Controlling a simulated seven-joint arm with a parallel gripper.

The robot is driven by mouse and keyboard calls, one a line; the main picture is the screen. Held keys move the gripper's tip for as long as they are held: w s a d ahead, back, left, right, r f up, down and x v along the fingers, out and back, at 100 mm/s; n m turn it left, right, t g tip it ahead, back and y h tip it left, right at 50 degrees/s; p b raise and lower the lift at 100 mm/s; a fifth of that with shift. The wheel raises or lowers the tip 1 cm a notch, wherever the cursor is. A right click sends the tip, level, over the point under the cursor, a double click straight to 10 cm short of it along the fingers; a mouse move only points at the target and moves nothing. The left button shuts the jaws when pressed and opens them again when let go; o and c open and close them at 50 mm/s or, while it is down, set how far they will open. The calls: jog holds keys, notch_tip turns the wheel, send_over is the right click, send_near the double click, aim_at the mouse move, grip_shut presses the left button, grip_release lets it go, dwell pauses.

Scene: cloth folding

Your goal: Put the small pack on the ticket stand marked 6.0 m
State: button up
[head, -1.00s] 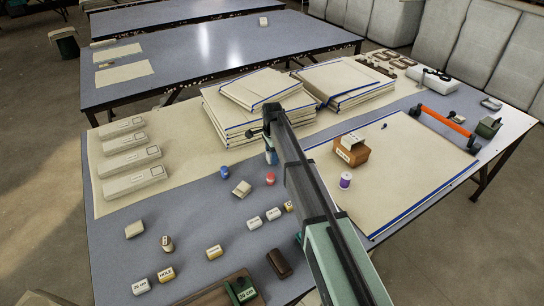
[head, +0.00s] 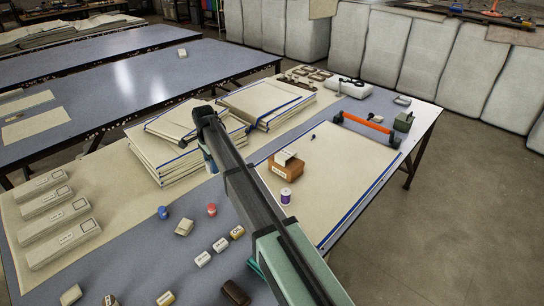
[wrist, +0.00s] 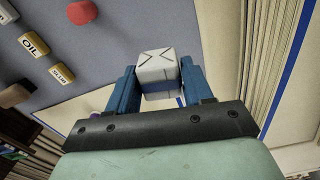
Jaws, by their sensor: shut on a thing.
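My gripper (wrist: 160,85) is shut on a small white pack (wrist: 156,66) with dark crossed lines on its end and a blue band. The pack sits between the two blue fingers in the wrist view. In the head view my gripper (head: 207,160) hangs beside the stacked cloths, largely hidden by my arm; the pack cannot be made out there. A brown block with a white ticket (head: 286,167) stands on the cream cloth, right of my arm. Several small labelled blocks (head: 221,244) stand on the table's near part. I cannot read 6.0 m on any of them.
Stacks of folded cloth (head: 165,150) stand just behind my gripper. A purple spool (head: 285,196), a blue piece (head: 162,212) and a red piece (head: 212,209) stand nearby. The cream cloth (head: 335,175) is mostly bare.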

jog(key=w+d+r+m, duration=0.1)
jog(key=w+d+r, duration=0.15)
jog(key=d, duration=0.55)
jog(key=w+d+r+m, duration=0.1)
jog(key=w+d+r, duration=0.1)
jog(key=w+d, duration=0.35)
notch_tip(320, 180, up, 6)
jog(key=n, duration=0.4)
send_over(286, 153)
jog(key=shift+d+f, duration=0.1)
jog(key=shift+f, duration=4.8)
jog(key=shift+f, duration=0.1)
jog(key=o, duration=1)
notch_tip(286, 153, up, 12)
jog(key=shift+r, duration=0.15)
